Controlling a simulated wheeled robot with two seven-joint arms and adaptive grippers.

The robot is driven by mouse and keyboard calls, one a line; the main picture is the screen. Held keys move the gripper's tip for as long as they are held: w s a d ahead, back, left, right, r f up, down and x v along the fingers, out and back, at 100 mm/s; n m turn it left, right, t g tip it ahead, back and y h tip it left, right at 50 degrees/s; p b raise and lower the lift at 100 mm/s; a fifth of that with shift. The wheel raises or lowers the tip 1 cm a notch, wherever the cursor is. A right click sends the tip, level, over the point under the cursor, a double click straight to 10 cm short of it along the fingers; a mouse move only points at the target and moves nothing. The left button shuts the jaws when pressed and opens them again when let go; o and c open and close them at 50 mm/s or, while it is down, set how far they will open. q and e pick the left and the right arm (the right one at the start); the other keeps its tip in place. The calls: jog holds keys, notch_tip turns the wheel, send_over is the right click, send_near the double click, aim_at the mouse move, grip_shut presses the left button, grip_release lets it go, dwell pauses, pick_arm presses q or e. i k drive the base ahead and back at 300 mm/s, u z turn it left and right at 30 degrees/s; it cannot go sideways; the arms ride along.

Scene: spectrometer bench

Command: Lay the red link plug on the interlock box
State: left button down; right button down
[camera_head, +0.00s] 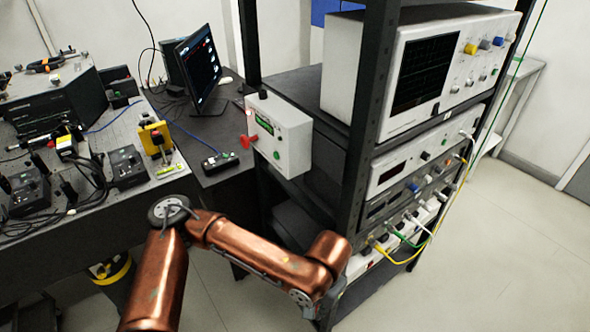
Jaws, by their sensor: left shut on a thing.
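The interlock box (280,134) is a pale box with a green display and a green button, in front of the rack's left side. A red T-shaped piece (248,141), which looks like the red link plug, sticks out at the box's left side. My left arm reaches in from the bottom, bends, and ends low in front of the rack. My left gripper (328,306) is a small dark shape there, well below the box and mostly hidden by my arm. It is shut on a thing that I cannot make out. My right gripper is not in view.
The rack (362,130) with its instruments stands at the right, with yellow, green and white cables hanging off its front. A monitor (199,66) and a small black box with a blue cable (220,162) are on the dark bench. Open floor lies at the right.

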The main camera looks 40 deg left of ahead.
aim_at(285, 113)
jog(key=u, duration=0.45)
jog(key=i, duration=0.6)
jog(key=u, duration=0.65)
